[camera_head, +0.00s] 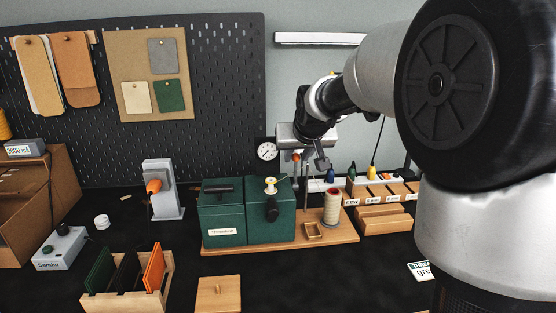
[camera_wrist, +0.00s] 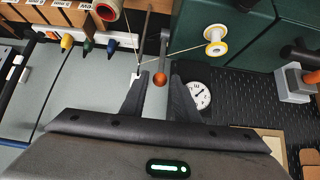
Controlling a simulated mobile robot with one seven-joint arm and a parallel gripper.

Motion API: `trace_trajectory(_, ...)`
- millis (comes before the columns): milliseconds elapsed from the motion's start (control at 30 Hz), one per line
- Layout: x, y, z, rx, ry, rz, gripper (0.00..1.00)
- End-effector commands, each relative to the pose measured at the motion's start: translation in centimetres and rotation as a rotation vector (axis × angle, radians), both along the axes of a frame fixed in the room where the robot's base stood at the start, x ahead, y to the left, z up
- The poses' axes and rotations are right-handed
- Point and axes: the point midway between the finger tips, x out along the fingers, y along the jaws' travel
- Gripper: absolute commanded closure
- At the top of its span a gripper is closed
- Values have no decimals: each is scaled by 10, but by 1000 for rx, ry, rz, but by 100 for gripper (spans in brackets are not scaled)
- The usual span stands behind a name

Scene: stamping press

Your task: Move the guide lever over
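A lever with an orange ball knob (camera_wrist: 160,79) stands by the green machine (camera_wrist: 240,25); I take it for the guide lever. In the head view the orange knob (camera_head: 296,157) is at the back right of the green machine (camera_head: 270,212). My gripper (camera_wrist: 160,80) is open, one finger on each side of the knob, with gaps visible; I cannot tell its depth from the knob. In the head view my gripper (camera_head: 318,163) is just right of the knob. A thread runs from the cream-and-red spool (camera_head: 332,206) towards the small yellow-rimmed spool (camera_wrist: 215,33).
A wooden rack (camera_head: 385,192) with coloured-tipped tools stands at the right. A small wooden tray (camera_head: 314,231) lies before the spool. A grey stand (camera_head: 162,190) with an orange tool is left of the machine.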

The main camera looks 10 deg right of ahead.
Motion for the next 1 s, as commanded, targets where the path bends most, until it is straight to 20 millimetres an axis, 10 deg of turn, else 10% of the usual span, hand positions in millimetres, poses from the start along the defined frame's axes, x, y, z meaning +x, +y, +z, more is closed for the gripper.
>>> trace_trajectory(167, 3, 0, -2, -1, -1, 1, 94)
trace_trajectory(1000, 30, 0, -5, -1, -5, 1, 94)
